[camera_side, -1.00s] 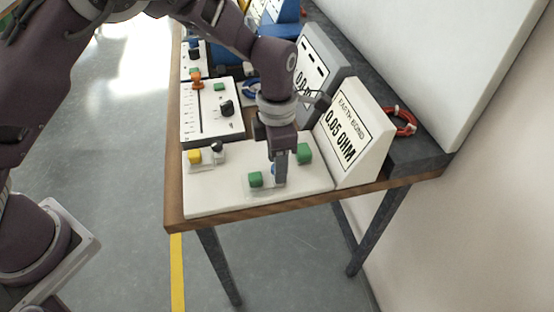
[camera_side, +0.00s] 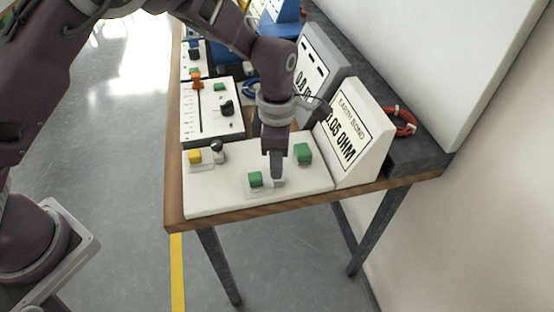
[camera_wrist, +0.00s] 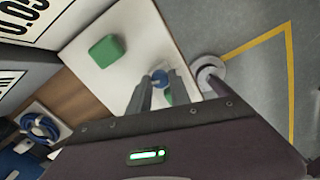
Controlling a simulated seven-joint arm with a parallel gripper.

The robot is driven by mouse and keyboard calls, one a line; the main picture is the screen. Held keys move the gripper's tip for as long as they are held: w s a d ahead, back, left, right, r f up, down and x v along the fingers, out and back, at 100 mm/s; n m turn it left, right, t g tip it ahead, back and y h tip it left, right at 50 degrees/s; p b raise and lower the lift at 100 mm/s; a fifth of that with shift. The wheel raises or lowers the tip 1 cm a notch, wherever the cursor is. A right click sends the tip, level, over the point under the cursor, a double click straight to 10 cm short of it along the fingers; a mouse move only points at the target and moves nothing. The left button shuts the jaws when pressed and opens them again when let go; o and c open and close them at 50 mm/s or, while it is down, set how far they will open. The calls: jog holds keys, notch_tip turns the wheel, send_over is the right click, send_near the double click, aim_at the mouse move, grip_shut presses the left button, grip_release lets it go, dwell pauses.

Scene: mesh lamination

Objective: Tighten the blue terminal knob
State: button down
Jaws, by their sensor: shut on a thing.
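The blue terminal knob (camera_wrist: 160,77) shows between my two fingertips in the wrist view. My gripper (camera_wrist: 161,84) points down with a finger on each side of the knob and is shut on it. In the side view my gripper (camera_side: 277,178) is low over the front of the white panel (camera_side: 220,192), and the fingers hide the knob. A small green block (camera_side: 255,179) on a clear base is just left of the fingers. The knob's lower part and any thread are hidden.
A larger green block (camera_side: 303,153) stands close right of my gripper. A yellow block (camera_side: 194,157) and a dark-based knob (camera_side: 217,150) are at the panel's left. The "EARTH BOND 0.05 OHM" display (camera_side: 352,140) stands right. The panel's front edge is near.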

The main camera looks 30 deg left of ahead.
jog(key=m, duration=0.5)
jog(key=shift+m, duration=0.3)
jog(key=m, duration=1.1)
jog(key=shift+m, duration=0.4)
jog(key=m, duration=0.5)
jog(key=shift+w, duration=0.1)
jog(key=m, duration=0.5)
jog(key=shift+m, duration=0.4)
jog(key=m, duration=1)
jog(key=shift+m, duration=0.4)
jog(key=m, duration=0.5)
jog(key=shift+m, duration=0.3)
